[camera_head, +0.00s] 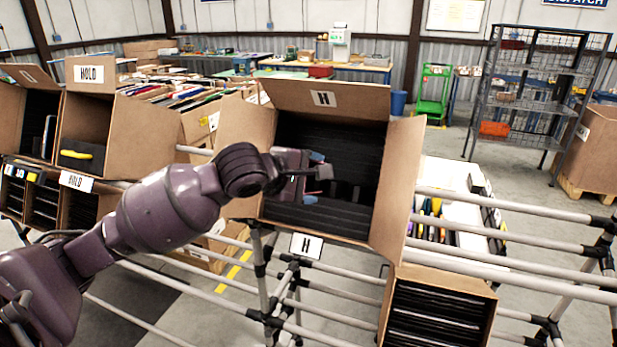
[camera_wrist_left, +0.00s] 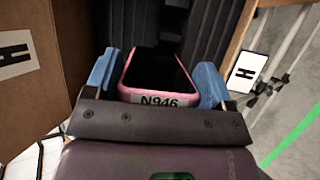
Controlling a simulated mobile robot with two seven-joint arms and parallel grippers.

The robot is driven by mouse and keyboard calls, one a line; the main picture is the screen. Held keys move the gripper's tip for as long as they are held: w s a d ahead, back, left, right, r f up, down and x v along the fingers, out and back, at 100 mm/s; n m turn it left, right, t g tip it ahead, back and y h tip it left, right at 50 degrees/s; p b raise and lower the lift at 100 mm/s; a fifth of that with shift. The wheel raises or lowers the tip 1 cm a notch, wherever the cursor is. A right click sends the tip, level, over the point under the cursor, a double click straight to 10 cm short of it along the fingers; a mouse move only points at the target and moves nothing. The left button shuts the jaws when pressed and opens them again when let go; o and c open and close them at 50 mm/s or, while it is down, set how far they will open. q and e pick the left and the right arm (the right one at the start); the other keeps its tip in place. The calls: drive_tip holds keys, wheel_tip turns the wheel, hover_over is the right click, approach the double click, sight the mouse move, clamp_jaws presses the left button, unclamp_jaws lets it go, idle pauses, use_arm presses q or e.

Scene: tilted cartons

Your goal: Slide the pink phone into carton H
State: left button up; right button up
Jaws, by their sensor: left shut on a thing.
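Carton H (camera_head: 405,190) is a tilted open cardboard box with a dark ribbed lining, marked H on its top flap and on a tag below. My left gripper (camera_head: 318,178) reaches into its mouth from the left. In the left wrist view, the gripper's blue fingers (camera_wrist_left: 160,85) are shut on the sides of the pink phone (camera_wrist_left: 158,98), which has a pink rim, a black face and the label N946. The phone points into the carton, with the dark ribs ahead of it; its far end is hard to make out. My right gripper is out of view.
A HOLD carton (camera_head: 87,125) with a yellow-handled item stands at the left. A tube rack (camera_head: 520,232) runs in front and to the right. A lower carton of black slots (camera_head: 440,318) sits below carton H. Carton H's side flaps flank the mouth.

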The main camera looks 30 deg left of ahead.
use_arm(q)
drive_tip(key=shift+w+f, duration=0.15)
drive_tip(key=shift+w, duration=0.2)
drive_tip(key=shift+w+a+f, duration=0.1)
drive_tip(key=shift+w, duration=0.1)
drive_tip(key=shift+w+f, duration=0.2)
drive_tip(key=shift+w, duration=0.1)
drive_tip(key=shift+w+a+f, duration=0.1)
drive_tip(key=shift+w+a, duration=0.05)
drive_tip(key=shift+w, duration=0.05)
idle(0.4)
drive_tip(key=shift+w+a+f, duration=0.1)
drive_tip(key=shift+w+f, duration=0.2)
drive_tip(key=shift+w, duration=0.35)
drive_tip(key=shift+w+a+f, duration=0.15)
drive_tip(key=shift+w+f, duration=0.2)
drive_tip(key=shift+w, duration=0.2)
drive_tip(key=shift+w+f, duration=0.2)
drive_tip(key=shift+w, duration=0.1)
drive_tip(key=shift+w+a+f, duration=0.1)
drive_tip(key=shift+w+a+f, duration=0.1)
drive_tip(key=shift+w+f, duration=0.2)
drive_tip(key=shift+w, duration=0.15)
